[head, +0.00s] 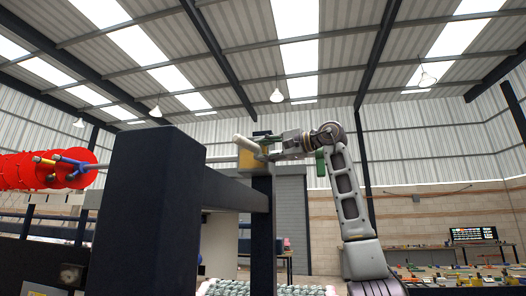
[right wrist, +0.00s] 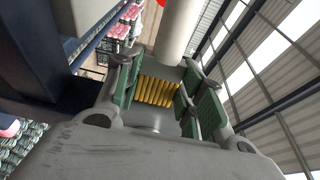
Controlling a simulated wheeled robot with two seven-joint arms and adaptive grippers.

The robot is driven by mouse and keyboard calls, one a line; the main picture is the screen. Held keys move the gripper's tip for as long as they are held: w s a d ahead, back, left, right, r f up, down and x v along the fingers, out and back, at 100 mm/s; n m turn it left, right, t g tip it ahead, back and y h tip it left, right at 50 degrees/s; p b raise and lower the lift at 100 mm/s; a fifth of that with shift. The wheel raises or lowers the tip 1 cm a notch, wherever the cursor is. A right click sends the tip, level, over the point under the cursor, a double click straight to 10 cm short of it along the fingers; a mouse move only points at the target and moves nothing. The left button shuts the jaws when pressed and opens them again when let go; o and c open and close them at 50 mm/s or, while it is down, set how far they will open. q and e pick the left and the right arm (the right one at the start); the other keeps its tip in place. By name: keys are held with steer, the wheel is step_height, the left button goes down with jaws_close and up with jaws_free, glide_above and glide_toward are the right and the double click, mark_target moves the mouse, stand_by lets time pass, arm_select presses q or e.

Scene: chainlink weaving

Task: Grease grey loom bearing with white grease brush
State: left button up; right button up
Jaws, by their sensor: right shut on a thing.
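In the head view my right gripper (head: 265,149) is at the top of a dark post. It is shut on the white grease brush (head: 243,142), whose pale rod-like part points up and left. The brush also shows in the right wrist view (right wrist: 180,28), reaching out beyond the green-padded fingers (right wrist: 160,90). A yellow ribbed part (right wrist: 155,90) lies between the fingers. A yellow patch (head: 248,159) shows just below the white part at the post. I cannot clearly pick out the grey bearing; the gripper and brush cover part of the post top. My left gripper is not in view.
A dark upright post (head: 262,225) and a large dark frame block (head: 150,215) with a crossbeam stand close left. A thin grey shaft (head: 120,164) runs from a red roller (head: 20,171) toward the post. A table with several items (head: 460,272) is at right.

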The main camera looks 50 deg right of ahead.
steer(key=shift+s+d, duration=0.3)
steer(key=shift+s, duration=0.35)
steer(key=shift+w, duration=0.15)
steer(key=shift+w+a+r, duration=0.15)
steer(key=shift+w+a, duration=0.25)
steer(key=shift+w, duration=0.25)
steer(key=shift+w, duration=0.1)
steer(key=shift+w+a+r, duration=0.15)
steer(key=shift+w+a, duration=0.2)
steer(key=shift+w, duration=0.25)
steer(key=shift+w, duration=0.1)
stand_by(0.3)
steer(key=shift+w+a+r, duration=0.15)
steer(key=shift+w+a, duration=0.2)
steer(key=shift+w, duration=0.25)
steer(key=shift+w, duration=0.1)
steer(key=shift+w+a+r, duration=0.15)
steer(key=shift+w+a, duration=0.2)
steer(key=shift+w, duration=0.2)
